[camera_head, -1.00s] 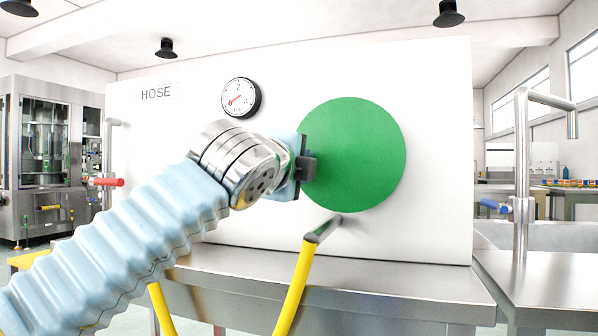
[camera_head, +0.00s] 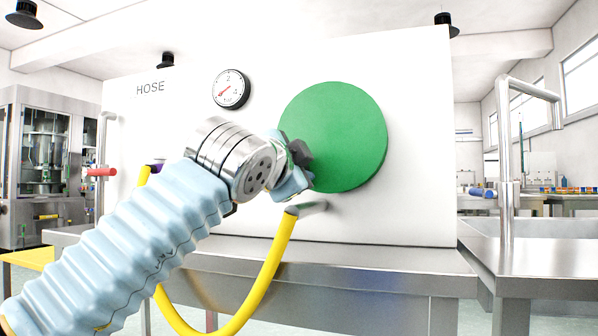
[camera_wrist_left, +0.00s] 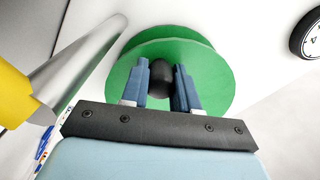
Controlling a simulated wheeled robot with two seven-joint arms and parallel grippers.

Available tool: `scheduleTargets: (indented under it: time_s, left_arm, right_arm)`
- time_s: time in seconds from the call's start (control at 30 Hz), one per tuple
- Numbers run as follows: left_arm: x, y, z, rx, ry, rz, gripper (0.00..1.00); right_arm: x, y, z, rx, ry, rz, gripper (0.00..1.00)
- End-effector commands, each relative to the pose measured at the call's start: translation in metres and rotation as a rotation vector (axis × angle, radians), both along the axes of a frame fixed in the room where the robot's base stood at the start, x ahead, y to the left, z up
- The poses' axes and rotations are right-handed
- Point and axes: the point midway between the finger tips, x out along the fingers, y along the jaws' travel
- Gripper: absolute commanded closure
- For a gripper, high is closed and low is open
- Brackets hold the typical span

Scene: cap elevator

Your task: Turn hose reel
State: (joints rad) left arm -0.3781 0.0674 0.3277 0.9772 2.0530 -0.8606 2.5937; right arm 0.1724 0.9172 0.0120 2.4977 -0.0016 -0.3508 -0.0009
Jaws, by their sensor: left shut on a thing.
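The hose reel is a large green disc (camera_head: 345,140) on the white panel; it also shows in the left wrist view (camera_wrist_left: 215,85). A black knob (camera_wrist_left: 160,80) stands on the disc's face. My left gripper (camera_wrist_left: 162,85) has its two blue fingers shut on this knob, one on either side. In the head view my left gripper (camera_head: 300,165) is at the disc's lower left edge, and its wrist partly hides the disc there. The yellow hose (camera_head: 262,282) hangs in a loop from a metal pipe (camera_head: 308,208) below the disc. My right gripper is out of view.
The white panel (camera_head: 420,190) carries a round gauge (camera_head: 231,89) and the word HOSE. A steel bench (camera_head: 370,268) runs beneath it. At the right stands a bent steel pipe (camera_head: 506,170) on a sink counter. A red-handled tap (camera_head: 100,172) is at the left.

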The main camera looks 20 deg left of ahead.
Motion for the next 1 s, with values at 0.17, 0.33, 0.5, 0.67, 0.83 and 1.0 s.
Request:
scheduleTargets:
  time_s: [0.17, 0.33, 0.5, 0.67, 0.83, 1.0]
  left_arm:
    - [0.0008, -0.0003, -0.0018, -0.013, 0.003, -0.001, 1.0]
    - [0.0007, -0.0003, -0.0014, -0.014, 0.003, -0.001, 1.0]
    - [0.0006, -0.0003, -0.0013, -0.013, 0.002, 0.0, 0.68]
    - [0.0003, 0.0, -0.0009, -0.014, 0.0, 0.0, 0.45]
    - [0.0001, 0.0002, -0.0006, -0.014, 0.0, 0.0, 0.45]
    - [-0.0052, 0.0002, -0.0004, -0.014, -0.002, 0.0, 0.45]
  right_arm:
    - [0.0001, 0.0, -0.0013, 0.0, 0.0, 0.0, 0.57]
    - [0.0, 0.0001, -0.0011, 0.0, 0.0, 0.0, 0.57]
    - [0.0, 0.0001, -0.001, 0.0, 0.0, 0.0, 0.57]
    - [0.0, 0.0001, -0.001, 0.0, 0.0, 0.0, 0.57]
    - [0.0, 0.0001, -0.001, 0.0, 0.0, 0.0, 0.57]
    - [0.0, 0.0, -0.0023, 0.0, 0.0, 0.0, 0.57]
